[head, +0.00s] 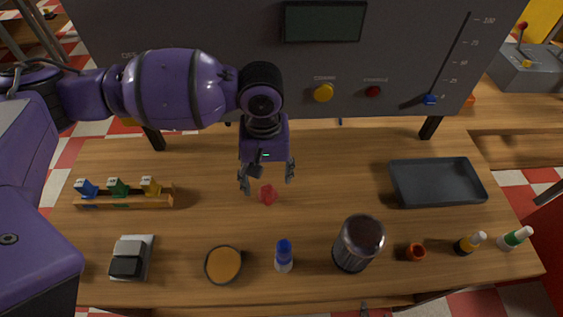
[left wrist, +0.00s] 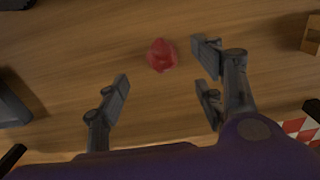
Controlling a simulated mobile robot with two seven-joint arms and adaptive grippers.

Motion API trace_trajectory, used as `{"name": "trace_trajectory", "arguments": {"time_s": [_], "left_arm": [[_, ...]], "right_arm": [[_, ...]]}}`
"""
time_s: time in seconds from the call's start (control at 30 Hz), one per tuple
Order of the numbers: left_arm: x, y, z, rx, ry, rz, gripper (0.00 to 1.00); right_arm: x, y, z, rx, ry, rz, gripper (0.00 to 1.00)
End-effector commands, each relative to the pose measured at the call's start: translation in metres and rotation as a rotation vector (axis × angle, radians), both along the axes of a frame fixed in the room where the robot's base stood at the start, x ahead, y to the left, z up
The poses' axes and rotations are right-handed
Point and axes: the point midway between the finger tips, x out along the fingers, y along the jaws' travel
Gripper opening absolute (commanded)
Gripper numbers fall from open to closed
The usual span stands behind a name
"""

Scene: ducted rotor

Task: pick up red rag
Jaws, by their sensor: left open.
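The red rag (head: 268,194) is a small crumpled red lump on the wooden table. In the head view it lies just below my left gripper (head: 266,184). In the left wrist view the rag (left wrist: 162,55) lies on bare wood, beyond the fingers of my left gripper (left wrist: 165,85) and nearer the right-hand ones. The left gripper is open, with nothing between its fingers, and points down above the table. It looks apart from the rag. A small metallic tip at the bottom edge of the head view may belong to my right gripper, but I cannot tell.
A dark tray (head: 437,183) is at right. Along the front stand a dark cylinder (head: 359,243), a blue-capped bottle (head: 284,256), a round orange-filled dish (head: 223,264) and small bottles (head: 515,238). A wooden rack (head: 124,197) is at left. A grey control panel (head: 230,45) rises behind. The wood around the rag is clear.

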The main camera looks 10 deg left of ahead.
Motion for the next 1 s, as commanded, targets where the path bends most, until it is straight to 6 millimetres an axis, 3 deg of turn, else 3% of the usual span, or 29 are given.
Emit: {"name": "trace_trajectory", "arguments": {"time_s": [0.27, 0.5, 0.7, 1.0], "left_arm": [[0.0, -0.001, -0.03, 0.002, 0.005, 0.0, 0.62], [0.002, -0.002, -0.063, 0.001, 0.002, -0.001, 0.62], [0.003, -0.002, -0.064, 0.0, -0.001, 0.0, 0.62], [0.002, -0.002, -0.064, 0.0, 0.0, 0.0, 0.25]], "right_arm": [[-0.016, -0.001, -0.011, -0.002, 0.031, -0.005, 0.4], [-0.002, 0.001, -0.006, 0.004, 0.004, -0.01, 0.4], [0.006, 0.003, -0.001, 0.008, -0.014, -0.014, 0.4], [-0.002, 0.0, -0.006, 0.003, 0.003, -0.012, 0.4]]}}
